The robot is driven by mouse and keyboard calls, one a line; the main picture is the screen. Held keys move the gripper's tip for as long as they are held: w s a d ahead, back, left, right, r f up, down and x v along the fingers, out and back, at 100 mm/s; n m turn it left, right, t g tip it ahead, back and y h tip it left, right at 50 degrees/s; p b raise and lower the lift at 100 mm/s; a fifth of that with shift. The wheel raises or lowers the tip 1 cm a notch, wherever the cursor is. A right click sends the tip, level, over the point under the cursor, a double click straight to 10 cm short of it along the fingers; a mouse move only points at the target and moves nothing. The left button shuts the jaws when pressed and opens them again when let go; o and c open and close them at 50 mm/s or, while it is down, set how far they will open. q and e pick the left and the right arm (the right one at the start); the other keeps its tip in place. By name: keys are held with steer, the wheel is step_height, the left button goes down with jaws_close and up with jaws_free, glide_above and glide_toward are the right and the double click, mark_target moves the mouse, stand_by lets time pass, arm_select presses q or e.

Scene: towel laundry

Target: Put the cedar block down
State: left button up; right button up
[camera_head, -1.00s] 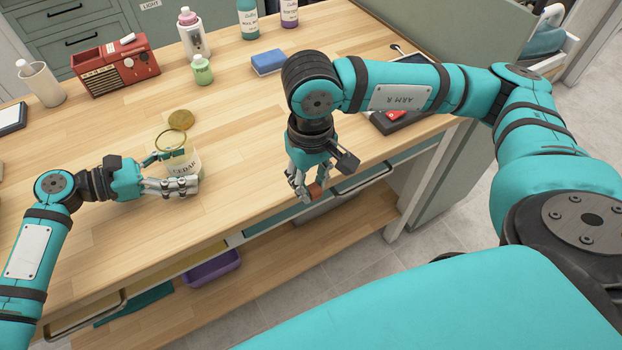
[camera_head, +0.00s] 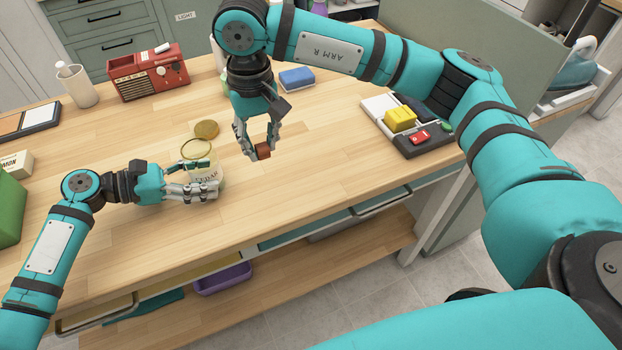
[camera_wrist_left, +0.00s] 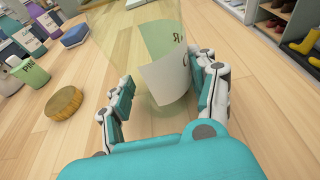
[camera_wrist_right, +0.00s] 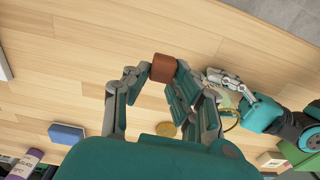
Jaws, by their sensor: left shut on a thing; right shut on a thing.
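The cedar block (camera_head: 263,150) is a small reddish-brown cube. My right gripper (camera_head: 260,146) is shut on it and holds it over the wooden worktop (camera_head: 330,150), right of the jar. In the right wrist view the block (camera_wrist_right: 164,68) sits between the fingertips. A clear glass jar (camera_head: 203,163) with a cedar label stands on the worktop, its top open. My left gripper (camera_head: 214,188) is shut on the jar; in the left wrist view its fingers (camera_wrist_left: 160,95) lie either side of the jar (camera_wrist_left: 135,45). A round lid (camera_head: 206,129) lies behind the jar.
A green box (camera_head: 10,210) is at far left. The worktop right of the block is clear.

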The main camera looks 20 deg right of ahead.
arm_select(q)
steer(key=shift+a, duration=0.1)
arm_select(e)
steer(key=w+a+r, duration=0.6)
steer(key=a+r, duration=0.5)
arm_select(q)
steer(key=shift+s, duration=0.1)
arm_select(e)
step_height(320, 180, down, 8)
steer(key=shift+w, duration=0.15)
steer(key=shift+r, duration=0.1)
steer(key=o, duration=0.8)
steer(key=shift+c, duration=0.2)
steer(key=shift+r, duration=0.1)
step_height(320, 180, up, 7)
